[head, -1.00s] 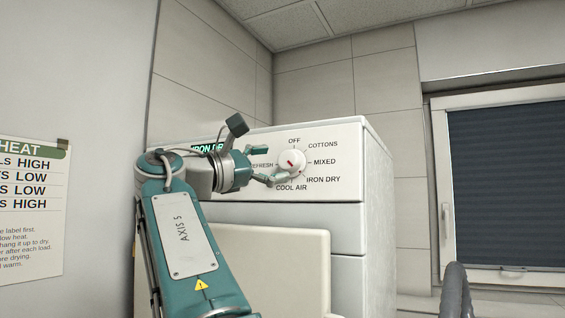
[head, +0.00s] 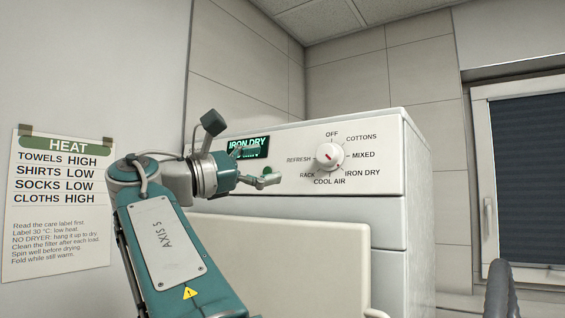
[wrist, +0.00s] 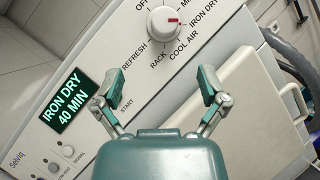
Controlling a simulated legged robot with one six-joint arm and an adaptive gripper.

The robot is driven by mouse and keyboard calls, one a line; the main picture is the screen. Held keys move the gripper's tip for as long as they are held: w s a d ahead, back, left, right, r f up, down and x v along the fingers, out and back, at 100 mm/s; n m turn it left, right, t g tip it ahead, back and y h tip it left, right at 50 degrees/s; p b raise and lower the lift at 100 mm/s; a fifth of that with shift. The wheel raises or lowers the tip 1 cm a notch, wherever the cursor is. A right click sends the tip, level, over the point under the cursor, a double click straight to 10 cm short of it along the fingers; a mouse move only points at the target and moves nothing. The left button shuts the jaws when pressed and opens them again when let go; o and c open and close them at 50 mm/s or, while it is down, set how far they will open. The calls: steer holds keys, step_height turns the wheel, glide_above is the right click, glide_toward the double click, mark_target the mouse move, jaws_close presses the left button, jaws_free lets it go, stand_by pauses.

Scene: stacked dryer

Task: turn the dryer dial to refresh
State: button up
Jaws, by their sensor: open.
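The dryer dial (head: 330,157) is a round white knob with a red mark on the front panel. In the head view its mark lies along the slant toward IRON DRY. The dial also shows in the wrist view (wrist: 164,27), its red mark on the IRON DRY side. The REFRESH label (head: 299,160) is left of the dial. The display (head: 248,147) shows IRON DRY, and 40 MIN in the wrist view. My gripper (head: 257,166) is open and empty, left of the dial and apart from it. In the wrist view my gripper (wrist: 161,84) has its fingers spread below the dial.
A heat instruction sheet (head: 58,203) hangs on the left wall. The dryer body (head: 377,223) stands below the panel, and a window with a dark blind (head: 530,165) is at the right. In the wrist view a START label (wrist: 129,103) and small buttons lie along the panel.

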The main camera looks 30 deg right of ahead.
mark_target(323, 154)
steer(key=s+d+f+n+t, duration=0.2)
steer(key=s+n+t, duration=0.3)
steer(key=n+t, duration=0.65)
steer(key=w+d+r+g, duration=0.1)
steer(key=d, duration=0.2)
steer(key=w+d+r+n, duration=0.1)
steer(key=d, duration=0.2)
steer(key=w+d+r+n+g, duration=0.1)
steer(key=d+r, duration=0.1)
steer(key=d, duration=0.1)
steer(key=shift+w+d+g+h, duration=0.2)
steer(key=shift+d+g+h, duration=0.15)
steer(key=shift+h, duration=0.05)
steer(key=shift+a, duration=0.1)
steer(key=c, duration=1.1)
